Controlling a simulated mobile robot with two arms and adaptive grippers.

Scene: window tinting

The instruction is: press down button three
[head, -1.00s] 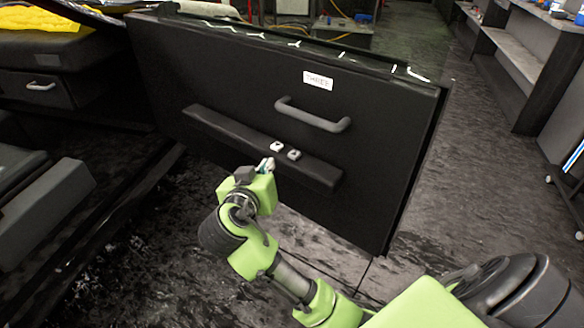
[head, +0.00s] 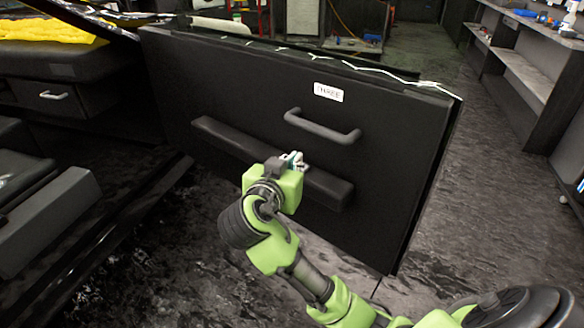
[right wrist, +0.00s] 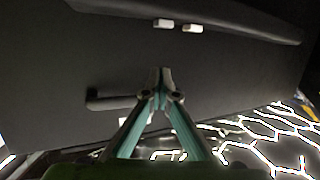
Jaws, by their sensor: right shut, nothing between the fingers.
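A black door panel (head: 250,85) bears a white label (head: 328,92) reading THREE. A dark ledge (head: 325,187) runs along it below the handle (head: 322,127). Two small pale buttons sit side by side on the ledge; the right wrist view shows one button (right wrist: 163,23) and the other button (right wrist: 192,28) apart from the fingertips. My right gripper (head: 292,158) is at the ledge, shut and empty, and covers most of the button area in the head view. In the right wrist view its teal fingers (right wrist: 160,74) meet at the tips. My left gripper is out of view.
A vehicle interior with a grey drawer handle (head: 53,96) and yellow cloth (head: 50,30) lies at the left. Shelves (head: 525,68) stand at the back right. The floor (head: 450,215) right of the door is open.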

